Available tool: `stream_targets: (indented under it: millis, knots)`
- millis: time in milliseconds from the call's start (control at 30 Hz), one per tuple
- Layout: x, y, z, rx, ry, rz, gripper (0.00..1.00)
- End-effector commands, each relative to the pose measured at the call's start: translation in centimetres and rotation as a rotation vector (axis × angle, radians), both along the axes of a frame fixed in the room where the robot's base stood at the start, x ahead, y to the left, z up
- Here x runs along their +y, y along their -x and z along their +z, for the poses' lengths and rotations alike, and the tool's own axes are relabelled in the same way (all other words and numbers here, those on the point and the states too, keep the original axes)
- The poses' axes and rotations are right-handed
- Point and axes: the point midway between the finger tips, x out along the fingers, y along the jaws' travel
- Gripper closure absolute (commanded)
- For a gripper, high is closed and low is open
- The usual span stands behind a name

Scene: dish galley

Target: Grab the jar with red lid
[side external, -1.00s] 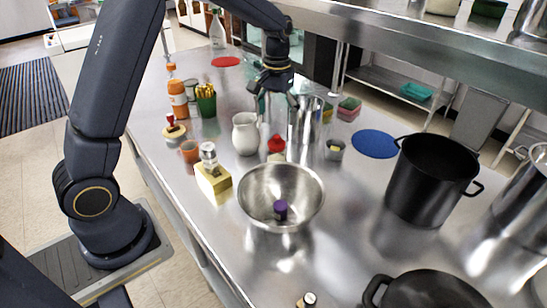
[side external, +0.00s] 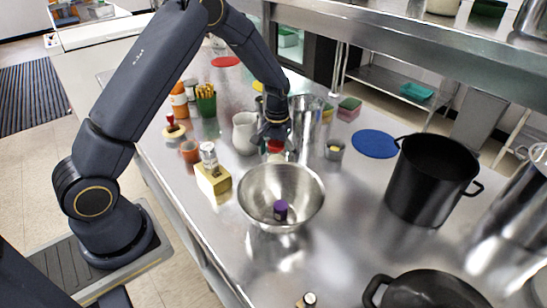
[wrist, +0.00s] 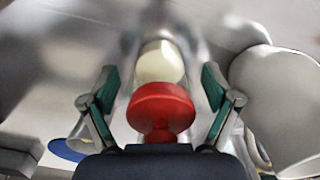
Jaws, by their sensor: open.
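The jar with red lid (side external: 276,147) stands on the steel counter, between the white pitcher and the large mixing bowl. In the wrist view its red lid (wrist: 160,105) lies between my two fingers, with a rounded cream shape (wrist: 160,62) just beyond it; I cannot tell if this is the jar's body. My gripper (side external: 276,137) points down over the jar. It is open, with a finger on each side of the lid and visible gaps in the wrist view (wrist: 159,78). The fingers partly hide the jar in the side view.
The white pitcher (side external: 244,133) is close beside my gripper, and a tall steel container (side external: 308,122) stands behind it. The steel mixing bowl (side external: 262,187) with a purple-topped item (side external: 281,210) is in front. A small cup (side external: 335,149) stands to the right. A black pot (side external: 428,180) is further right.

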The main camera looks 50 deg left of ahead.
Motion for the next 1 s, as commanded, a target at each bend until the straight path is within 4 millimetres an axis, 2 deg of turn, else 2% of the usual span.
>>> stream_targets:
  millis: [133, 867, 1000]
  knots:
    - [-0.01, 0.0, 0.03, 0.0, 0.0, 0.0, 0.12]
    - [-0.03, -0.01, 0.08, 0.0, 0.0, 0.0, 0.88]
    - [-0.02, -0.05, 0.13, -0.001, 0.001, 0.0, 0.9]
